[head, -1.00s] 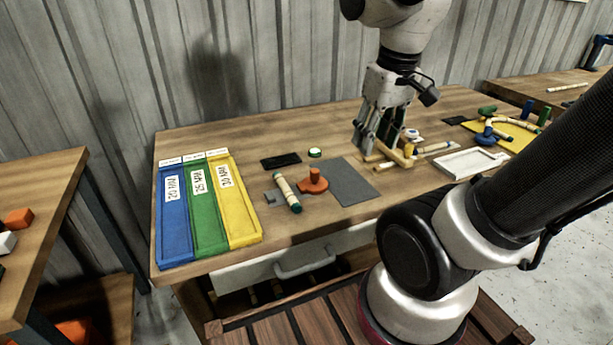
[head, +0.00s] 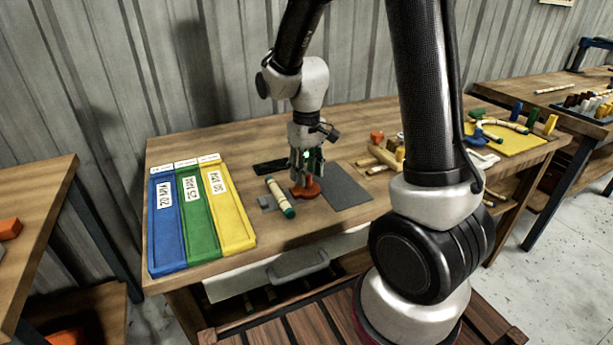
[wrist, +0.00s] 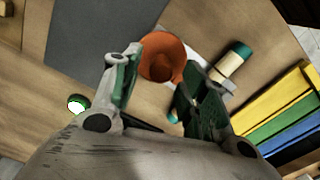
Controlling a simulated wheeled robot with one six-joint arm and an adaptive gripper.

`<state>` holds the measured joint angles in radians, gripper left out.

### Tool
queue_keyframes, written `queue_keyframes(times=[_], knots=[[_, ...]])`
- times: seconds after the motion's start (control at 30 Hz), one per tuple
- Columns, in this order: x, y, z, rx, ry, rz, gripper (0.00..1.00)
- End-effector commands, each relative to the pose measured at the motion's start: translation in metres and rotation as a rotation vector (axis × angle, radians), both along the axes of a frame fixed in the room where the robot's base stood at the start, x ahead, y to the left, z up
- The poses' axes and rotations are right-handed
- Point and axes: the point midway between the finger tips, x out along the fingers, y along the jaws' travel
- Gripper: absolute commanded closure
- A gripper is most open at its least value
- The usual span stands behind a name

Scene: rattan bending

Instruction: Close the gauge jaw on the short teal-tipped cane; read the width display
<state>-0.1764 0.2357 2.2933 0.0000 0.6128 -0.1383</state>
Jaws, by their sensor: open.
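The short cane (head: 279,196) has a teal tip and lies beside the orange gauge jaw (head: 307,188), with its left side by a small grey block (head: 265,203). In the wrist view the cane (wrist: 232,64) shows right of the orange jaw (wrist: 163,58). My gripper (head: 306,168) is over the orange jaw, fingers pointing down. In the wrist view my gripper (wrist: 158,85) is open, with the orange jaw showing between and beyond its fingertips. I cannot tell whether the fingers touch it. A dark flat bar (head: 272,168), possibly the display, lies behind; no reading is legible.
Blue (head: 168,225), green (head: 196,215) and yellow (head: 226,208) labelled trays stand at the table's left. A grey mat (head: 345,187) lies right of the jaw. Light wooden pieces (head: 385,156) lie farther right.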

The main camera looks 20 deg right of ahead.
Motion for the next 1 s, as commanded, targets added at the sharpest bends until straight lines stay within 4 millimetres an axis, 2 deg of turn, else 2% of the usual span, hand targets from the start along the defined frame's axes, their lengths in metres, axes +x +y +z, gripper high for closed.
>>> queue_keyframes(times=[0.1, 0.2, 0.43, 0.47, 0.67, 0.87, 1.0], knots=[[0.0, 0.0, -0.013, -0.001, 0.002, 0.0, 0.56], [0.0, 0.0, -0.018, 0.0, 0.0, 0.0, 0.56], [0.0, 0.0, -0.019, 0.0, 0.0, -0.001, 0.56], [0.0, 0.0, -0.019, 0.0, 0.0, -0.001, 0.58], [0.0, 0.0, -0.019, 0.0, 0.0, -0.001, 0.95], [0.0, 0.003, -0.019, 0.0, 0.0, 0.0, 0.95], [0.0, 0.02, -0.019, 0.0, -0.001, 0.003, 0.95]])
